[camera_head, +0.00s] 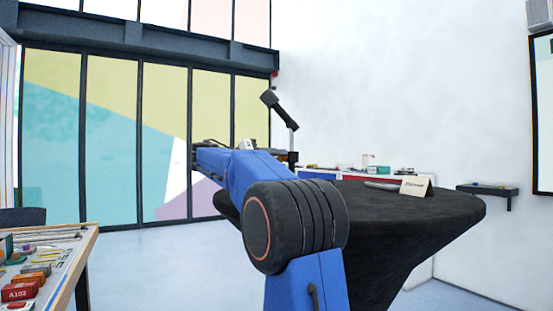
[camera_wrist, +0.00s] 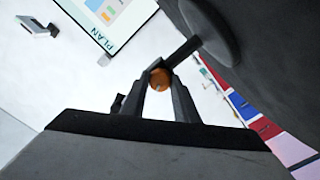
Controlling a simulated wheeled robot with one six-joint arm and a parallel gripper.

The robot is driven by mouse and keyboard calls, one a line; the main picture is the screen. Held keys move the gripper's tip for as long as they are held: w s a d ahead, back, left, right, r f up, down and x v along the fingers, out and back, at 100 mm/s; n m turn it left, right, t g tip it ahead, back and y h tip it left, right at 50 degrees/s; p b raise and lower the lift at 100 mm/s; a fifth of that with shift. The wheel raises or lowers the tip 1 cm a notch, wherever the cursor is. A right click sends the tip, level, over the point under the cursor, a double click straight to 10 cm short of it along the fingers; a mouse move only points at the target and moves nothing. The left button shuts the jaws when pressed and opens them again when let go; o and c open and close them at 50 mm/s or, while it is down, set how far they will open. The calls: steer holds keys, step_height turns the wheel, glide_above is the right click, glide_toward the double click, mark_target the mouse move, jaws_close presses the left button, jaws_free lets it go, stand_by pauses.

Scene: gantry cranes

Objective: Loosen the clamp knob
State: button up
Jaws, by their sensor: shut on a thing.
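The clamp knob (camera_wrist: 160,79) is a small round orange knob in the wrist view. The two dark fingers of my gripper (camera_wrist: 161,88) are closed on it from both sides. A dark bar (camera_wrist: 184,51) runs from beside the knob up to a rounded dark disc (camera_wrist: 222,32). In the head view, a black stand with a tilted head (camera_head: 282,109) rises behind my blue arm. My arm hides the knob and most of the gripper there.
A black-draped round table (camera_head: 400,215) is right of my arm, bearing a small card (camera_head: 416,186). A workbench (camera_head: 60,260) with coloured parts is at the lower left. A wall shelf (camera_head: 488,189) is at the right. Clear floor (camera_head: 165,255) lies between bench and table.

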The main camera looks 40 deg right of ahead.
steer(key=n, duration=0.6)
steer(key=shift+n, duration=0.3)
steer(key=n, duration=0.5)
steer(key=shift+n, duration=0.3)
steer(key=o, duration=1.1)
steer(key=shift+c, duration=0.2)
steer(key=v, duration=1.7)
steer(key=shift+w+a, duration=0.2)
